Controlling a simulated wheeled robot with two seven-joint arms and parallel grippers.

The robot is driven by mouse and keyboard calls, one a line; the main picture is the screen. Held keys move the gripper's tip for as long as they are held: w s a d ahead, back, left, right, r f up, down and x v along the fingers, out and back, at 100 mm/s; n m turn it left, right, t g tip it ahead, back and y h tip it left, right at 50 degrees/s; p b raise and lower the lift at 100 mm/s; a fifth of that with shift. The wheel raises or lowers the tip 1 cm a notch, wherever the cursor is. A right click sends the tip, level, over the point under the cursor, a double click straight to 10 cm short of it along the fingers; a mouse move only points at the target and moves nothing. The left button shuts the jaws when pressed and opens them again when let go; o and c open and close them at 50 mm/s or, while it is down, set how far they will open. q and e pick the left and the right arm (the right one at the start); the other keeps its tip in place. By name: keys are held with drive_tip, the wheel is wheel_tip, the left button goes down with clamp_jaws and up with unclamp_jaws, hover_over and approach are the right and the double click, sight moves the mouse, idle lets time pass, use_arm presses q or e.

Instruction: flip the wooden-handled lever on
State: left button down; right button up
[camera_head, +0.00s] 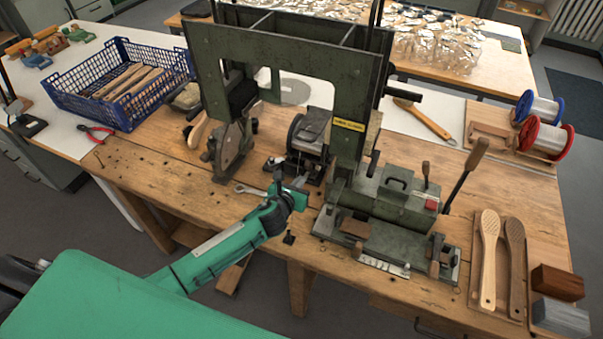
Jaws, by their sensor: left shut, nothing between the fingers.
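The wooden-handled lever (464,178) stands at the right side of the green tufting machine (390,207). It is a dark rod tilted up and to the right, with a brown wooden grip at its top. My left gripper (298,187) is shut and empty. It is in front of the machine's left part, well to the left of the lever and apart from it. My right gripper is out of view.
A tall green frame (290,48) rises behind the machine. A blue crate (118,85) with wooden pieces stands at the left. Wooden brush bodies (489,260) and blocks (557,283) lie at the right. Wire spools (548,140) stand at the back right.

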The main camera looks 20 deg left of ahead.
sight(310, 169)
use_arm(q)
drive_tip(key=shift+w+r, duration=0.3)
drive_tip(key=shift+w, duration=0.2)
drive_tip(key=shift+w+r, duration=0.25)
drive_tip(key=shift+w, duration=0.2)
drive_tip(key=shift+p, duration=0.3)
